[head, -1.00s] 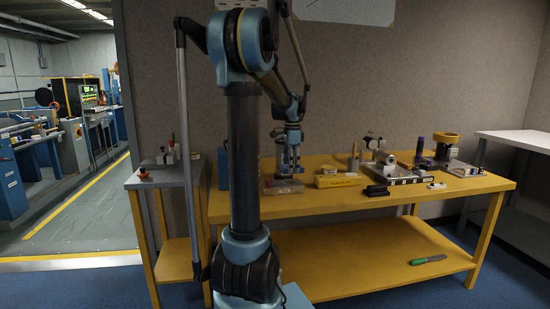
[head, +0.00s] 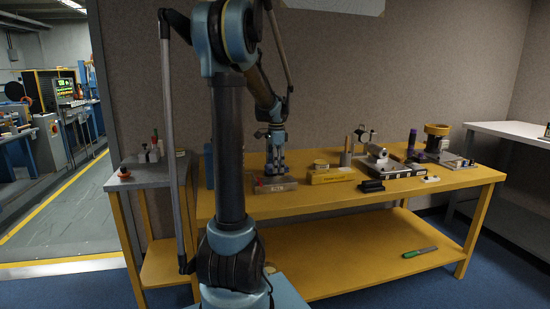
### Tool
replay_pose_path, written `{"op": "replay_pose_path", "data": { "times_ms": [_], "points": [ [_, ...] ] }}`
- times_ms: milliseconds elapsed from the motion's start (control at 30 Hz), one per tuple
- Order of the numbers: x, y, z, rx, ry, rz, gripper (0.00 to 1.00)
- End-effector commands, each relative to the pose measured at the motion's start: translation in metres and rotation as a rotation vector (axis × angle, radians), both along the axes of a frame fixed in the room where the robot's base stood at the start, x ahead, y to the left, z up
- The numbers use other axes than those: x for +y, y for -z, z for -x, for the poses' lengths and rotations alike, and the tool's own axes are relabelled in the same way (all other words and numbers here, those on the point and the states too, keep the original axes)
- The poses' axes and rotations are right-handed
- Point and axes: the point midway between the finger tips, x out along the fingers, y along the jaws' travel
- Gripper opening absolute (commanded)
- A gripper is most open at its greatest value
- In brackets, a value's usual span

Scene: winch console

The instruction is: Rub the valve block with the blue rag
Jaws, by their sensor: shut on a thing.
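My gripper (head: 275,169) points down over the left part of the yellow workbench (head: 420,190). It is just above or at a low grey block or tray (head: 287,186) with a small red part on its left side. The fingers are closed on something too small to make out. I cannot pick out a blue rag apart from my gripper's own blue parts. I cannot tell for sure which thing is the valve block.
A yellow box (head: 331,176) and black pieces (head: 371,186) stand right of my gripper. Further right are a metal unit (head: 393,171) and a purple bottle (head: 411,143). A green-handled tool (head: 420,252) lies on the lower shelf. A grey side stand (head: 150,177) is at left.

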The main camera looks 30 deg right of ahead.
Motion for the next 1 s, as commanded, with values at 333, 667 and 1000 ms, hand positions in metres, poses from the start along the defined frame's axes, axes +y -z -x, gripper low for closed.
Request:
{"op": "replay_pose_path", "data": {
  "times_ms": [333,667,1000],
  "points": [
    [0.000,0.032,0.000,0.000,0.000,0.000,0.37],
    [-0.022,0.042,0.000,0.000,-0.002,0.000,0.34],
    [-0.046,0.044,0.000,0.000,-0.007,0.000,0.34]
  ]
}}
